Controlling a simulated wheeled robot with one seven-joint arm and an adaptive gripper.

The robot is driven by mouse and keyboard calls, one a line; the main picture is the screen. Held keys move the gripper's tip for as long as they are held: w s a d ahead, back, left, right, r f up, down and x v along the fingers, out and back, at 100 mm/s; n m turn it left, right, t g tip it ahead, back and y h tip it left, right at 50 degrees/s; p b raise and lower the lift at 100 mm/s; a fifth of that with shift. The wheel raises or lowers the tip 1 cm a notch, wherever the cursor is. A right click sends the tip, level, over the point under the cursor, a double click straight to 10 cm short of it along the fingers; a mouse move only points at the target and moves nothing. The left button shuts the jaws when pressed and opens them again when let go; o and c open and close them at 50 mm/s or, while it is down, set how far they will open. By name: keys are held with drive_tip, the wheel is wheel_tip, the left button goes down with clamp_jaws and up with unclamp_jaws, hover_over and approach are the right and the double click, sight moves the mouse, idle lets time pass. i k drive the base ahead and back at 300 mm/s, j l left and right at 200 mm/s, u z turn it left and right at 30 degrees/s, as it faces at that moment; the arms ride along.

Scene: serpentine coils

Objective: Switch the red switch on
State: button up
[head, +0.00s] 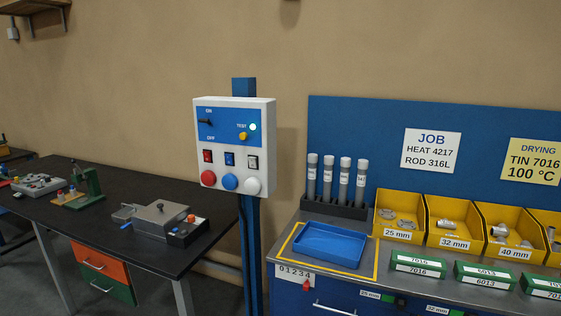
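A white control box (265,140) with a blue upper panel is mounted on a blue post in the middle of the head view. My gripper is not in view.
A black workbench (60,222) with a grey device (158,217) stands left of the box. A steel-topped bench with a blue tray (329,243), test tubes (344,172) and yellow bins (399,215) stands right. The space before the box looks clear.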

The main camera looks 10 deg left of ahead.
sight(206, 154)
drive_tip(key=u, duration=1.1)
